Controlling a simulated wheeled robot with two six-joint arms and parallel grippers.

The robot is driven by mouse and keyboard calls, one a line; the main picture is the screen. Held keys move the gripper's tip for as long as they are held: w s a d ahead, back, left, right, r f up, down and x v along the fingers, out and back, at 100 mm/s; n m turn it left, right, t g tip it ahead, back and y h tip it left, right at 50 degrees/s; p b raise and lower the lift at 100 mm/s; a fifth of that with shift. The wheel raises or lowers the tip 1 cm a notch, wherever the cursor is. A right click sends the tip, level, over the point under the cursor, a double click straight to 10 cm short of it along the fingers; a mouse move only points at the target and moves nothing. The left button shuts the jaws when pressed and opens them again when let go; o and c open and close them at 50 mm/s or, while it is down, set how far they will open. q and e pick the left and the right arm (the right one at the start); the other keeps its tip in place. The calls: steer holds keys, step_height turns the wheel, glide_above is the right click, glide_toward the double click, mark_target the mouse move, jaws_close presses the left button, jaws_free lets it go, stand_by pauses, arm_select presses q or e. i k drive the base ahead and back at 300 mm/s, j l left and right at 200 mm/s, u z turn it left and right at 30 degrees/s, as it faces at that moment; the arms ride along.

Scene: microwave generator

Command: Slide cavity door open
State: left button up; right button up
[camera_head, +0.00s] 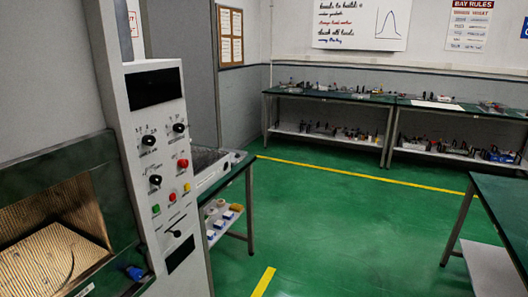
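The microwave cavity (55,240) shows at the lower left, cut off by the left and bottom picture edges. Its inside has golden ribbed walls and a pale floor with a thin dark curved line on it. A dark green frame (70,156) surrounds the opening. I cannot tell a separate cavity door from this frame, nor whether a clear panel covers the opening. A small blue part (133,271) sits at the lower right of the frame. Neither of my grippers is in view.
A tall white control panel (160,160) with knobs and coloured buttons stands right of the cavity. Behind it is a green-topped bench (236,168). Another green table (505,205) stands at right. The green floor (345,240) between them is clear.

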mark_target(97, 154)
steer(key=u, duration=1.65)
